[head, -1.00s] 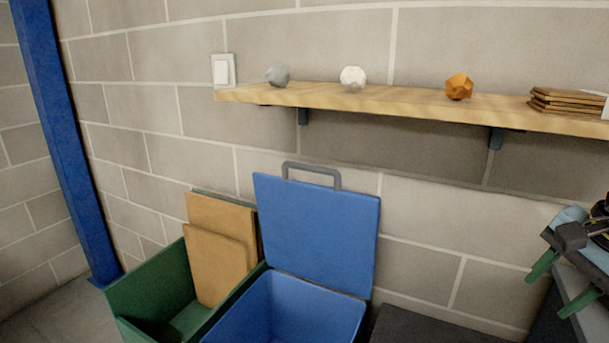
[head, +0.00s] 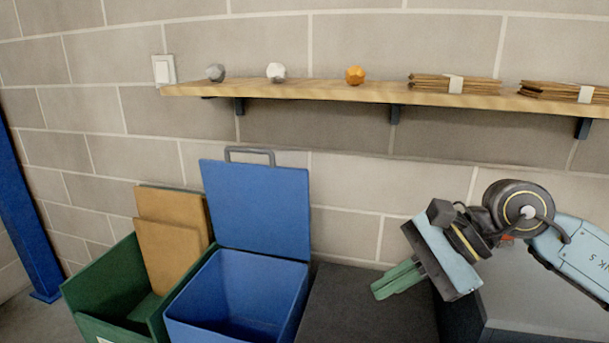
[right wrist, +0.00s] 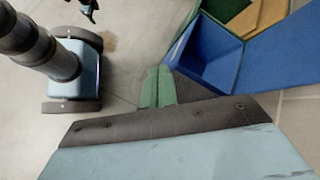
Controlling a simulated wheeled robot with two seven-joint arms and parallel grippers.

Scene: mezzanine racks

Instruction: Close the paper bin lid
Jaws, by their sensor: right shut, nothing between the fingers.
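The blue bin (head: 235,300) stands against the wall with its blue lid (head: 256,210) raised and leaning back upright. A grey handle (head: 250,152) is on the lid's top edge. The bin also shows in the right wrist view (right wrist: 208,58), with its lid (right wrist: 285,55) open at the right. My right gripper (head: 378,291) is shut and empty, to the right of the bin, above a dark surface and apart from the lid. Its green fingers (right wrist: 157,88) point toward the bin area. My left gripper is not clearly in view.
A green bin (head: 100,290) with cardboard (head: 168,256) stands left of the blue bin. A dark box top (head: 350,305) is on the right. A wooden shelf (head: 330,92) with small balls and cardboard stacks runs above the lid. A blue post (head: 20,220) is far left.

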